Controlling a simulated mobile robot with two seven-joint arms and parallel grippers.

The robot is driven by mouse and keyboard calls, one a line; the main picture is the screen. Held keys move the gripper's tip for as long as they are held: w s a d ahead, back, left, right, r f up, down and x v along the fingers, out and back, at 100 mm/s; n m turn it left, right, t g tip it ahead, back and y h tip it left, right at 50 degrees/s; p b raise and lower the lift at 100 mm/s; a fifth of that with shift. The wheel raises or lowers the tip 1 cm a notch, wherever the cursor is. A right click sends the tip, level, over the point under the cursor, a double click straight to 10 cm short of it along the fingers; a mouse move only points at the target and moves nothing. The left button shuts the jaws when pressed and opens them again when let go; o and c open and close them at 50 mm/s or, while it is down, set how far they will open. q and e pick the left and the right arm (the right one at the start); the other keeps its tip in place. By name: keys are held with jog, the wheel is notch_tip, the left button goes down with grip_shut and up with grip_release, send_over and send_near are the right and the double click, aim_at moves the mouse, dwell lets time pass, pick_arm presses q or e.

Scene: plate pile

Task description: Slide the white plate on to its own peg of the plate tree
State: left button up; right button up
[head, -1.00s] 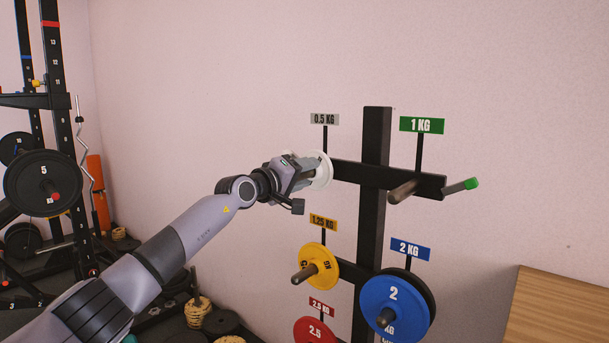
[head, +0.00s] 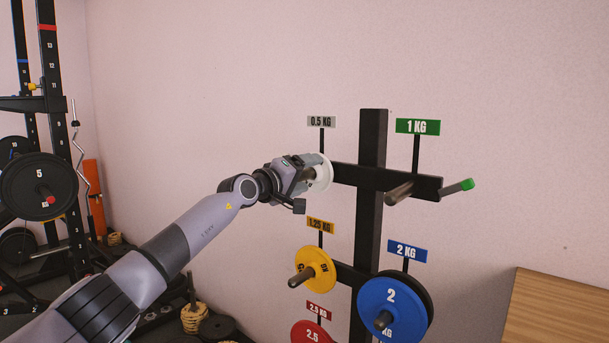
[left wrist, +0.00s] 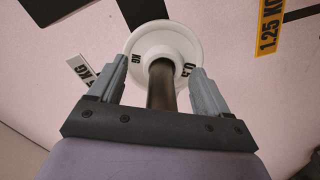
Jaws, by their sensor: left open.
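The white plate (head: 326,172) is at the upper left arm of the plate tree (head: 372,140), below the grey 0.5 KG sign (head: 321,121). In the left wrist view the white plate (left wrist: 180,38) sits around a dark peg (left wrist: 161,88), which comes out of its hub toward my wrist. My left gripper (head: 311,168) is at the near face of the plate. In the left wrist view its fingers (left wrist: 157,80) are open on either side of the peg, apart from it. The fingers partly hide the plate in the head view. My right gripper is not in view.
Lower pegs carry a yellow plate (head: 316,266), a blue plate (head: 409,294) and a red plate (head: 315,335). The 1 KG peg (head: 399,193) is bare, with a green-tipped rod (head: 458,188) to its right. A wooden top (head: 560,310) is at lower right.

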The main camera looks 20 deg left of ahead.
pick_arm(q)
jog(key=shift+v, duration=3.6)
